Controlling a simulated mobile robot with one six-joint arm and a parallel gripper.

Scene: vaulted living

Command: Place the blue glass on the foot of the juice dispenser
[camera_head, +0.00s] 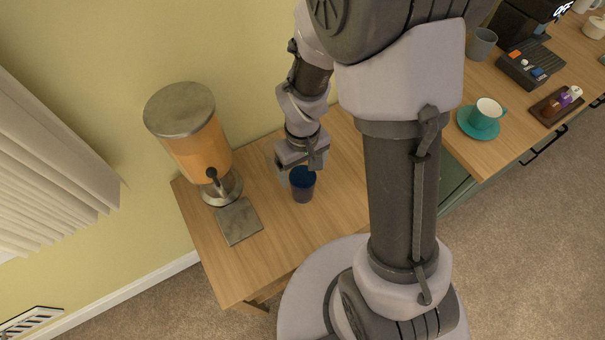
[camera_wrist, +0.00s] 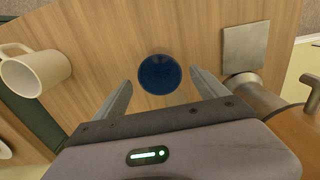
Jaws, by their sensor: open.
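The blue glass (camera_head: 303,186) stands upright on the wooden table, to the right of the juice dispenser. In the wrist view the glass (camera_wrist: 159,74) appears from above, between and just ahead of the fingertips. My gripper (camera_head: 296,178) is open at the glass; in the wrist view its two fingers (camera_wrist: 160,82) are spread on either side of it, with gaps showing. The juice dispenser (camera_head: 197,140) holds orange juice under a grey lid. Its foot (camera_head: 239,222) is a flat grey square plate in front of the tap, bare; it also shows in the wrist view (camera_wrist: 245,47).
The wooden table (camera_head: 225,271) is clear between the glass and the foot. A teal cup (camera_head: 486,113) on a saucer, a grey cup (camera_head: 481,44) and a dark machine (camera_head: 522,22) stand on the right counter.

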